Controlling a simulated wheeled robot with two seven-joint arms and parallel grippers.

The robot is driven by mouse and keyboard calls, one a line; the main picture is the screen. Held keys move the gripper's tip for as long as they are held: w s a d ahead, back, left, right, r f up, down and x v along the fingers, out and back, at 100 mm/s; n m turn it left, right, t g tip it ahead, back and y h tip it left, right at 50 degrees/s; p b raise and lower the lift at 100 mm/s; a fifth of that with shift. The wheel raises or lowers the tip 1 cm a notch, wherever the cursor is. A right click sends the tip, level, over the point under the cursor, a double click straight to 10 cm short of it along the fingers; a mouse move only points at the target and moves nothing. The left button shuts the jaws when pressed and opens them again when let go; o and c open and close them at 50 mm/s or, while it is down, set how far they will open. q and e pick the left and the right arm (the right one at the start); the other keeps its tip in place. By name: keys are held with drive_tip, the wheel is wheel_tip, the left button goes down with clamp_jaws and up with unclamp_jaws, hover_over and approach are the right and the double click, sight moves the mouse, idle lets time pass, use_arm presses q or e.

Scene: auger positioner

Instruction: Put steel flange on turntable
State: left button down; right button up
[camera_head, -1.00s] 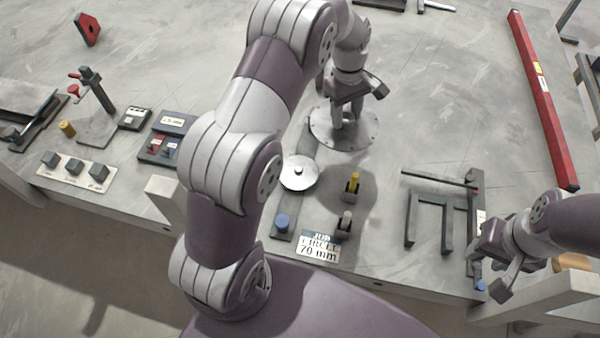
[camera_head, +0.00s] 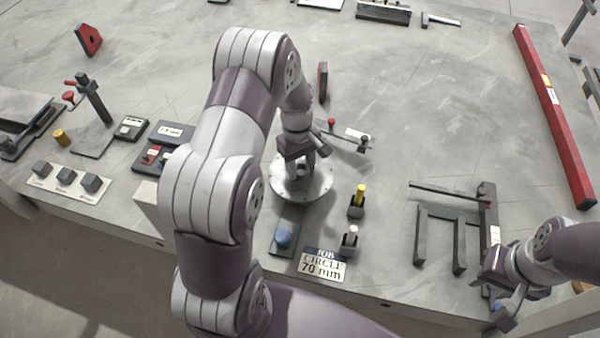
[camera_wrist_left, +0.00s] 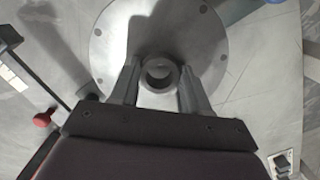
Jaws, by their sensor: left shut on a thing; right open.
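The steel flange (camera_head: 286,187) is a round grey disc with small holes near its rim. Its raised hub ring (camera_wrist_left: 158,72) shows between the fingers in the left wrist view. My left gripper (camera_head: 302,168) is shut on the hub from above; it also shows in the left wrist view (camera_wrist_left: 158,85). The flange looks about level and covers the spot where the small silver turntable stands. The turntable is hidden, and I cannot tell whether the flange touches it. My right gripper (camera_head: 500,300) is open at the table's front right edge, beside a dark frame.
A dark base plate with a blue knob (camera_head: 283,238) lies in front of the flange. Yellow-topped (camera_head: 359,195) and pale-topped (camera_head: 350,237) pegs stand right of it. A red-knobbed bar (camera_head: 350,140) lies behind. A sign (camera_head: 322,263) reads "CIRCLE 70 mm".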

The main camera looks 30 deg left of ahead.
sight(300, 176)
use_arm(q)
drive_tip(key=shift+s+a+f, duration=0.1)
drive_tip(key=shift+f, duration=0.05)
wheel_tip(300, 176, down, 4)
drive_tip(key=shift+r, duration=0.1)
drive_tip(key=c, duration=0.5)
unclamp_jaws()
drive_tip(key=shift+c, duration=0.2)
wheel_tip(300, 176, up, 12)
drive_tip(key=a+f, duration=0.1)
drive_tip(key=s+d+r+m+t+y, duration=0.1)
drive_tip(key=s+d+r+m, duration=0.3)
drive_tip(key=s+d+m, duration=0.5)
drive_tip(key=s+m+t, duration=0.1)
drive_tip(key=s+m, duration=0.2)
drive_tip(key=s, duration=0.1)
drive_tip(key=shift+s+d+b, duration=0.25)
drive_tip(key=shift+s+b, duration=0.05)
drive_tip(key=shift+s, duration=0.05)
